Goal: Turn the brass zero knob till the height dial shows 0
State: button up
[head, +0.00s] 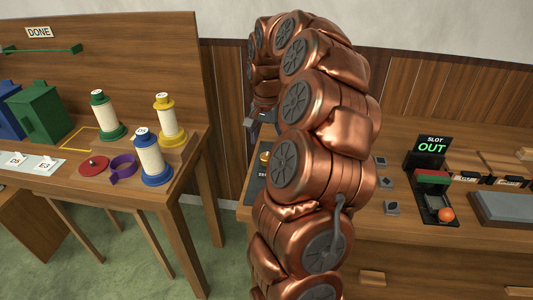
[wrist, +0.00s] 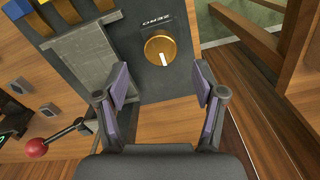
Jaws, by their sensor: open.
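The brass zero knob (wrist: 155,47) is in the upper middle of the wrist view, on a dark panel with an upside-down ZERO label (wrist: 157,22). A white mark shows on the knob's face. A small part of the brass knob (head: 264,157) shows in the head view, left of my arm. My gripper (wrist: 161,84) is open and empty, its two fingers apart, with the knob beyond their tips and between them in the picture. In the head view my gripper (head: 262,116) is partly hidden by my arm. I cannot make out the height dial in either view.
A red-ended lever (wrist: 38,147) and a grey plate (wrist: 85,55) are left of the knob in the wrist view. Spools stand on the left table (head: 120,200).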

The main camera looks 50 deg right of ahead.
aim_at(267, 156)
jog(key=shift+f+p, duration=0.65)
jog(key=shift+f, duration=2.25)
jog(key=shift+c, duration=0.2)
jog(key=c, duration=1.1)
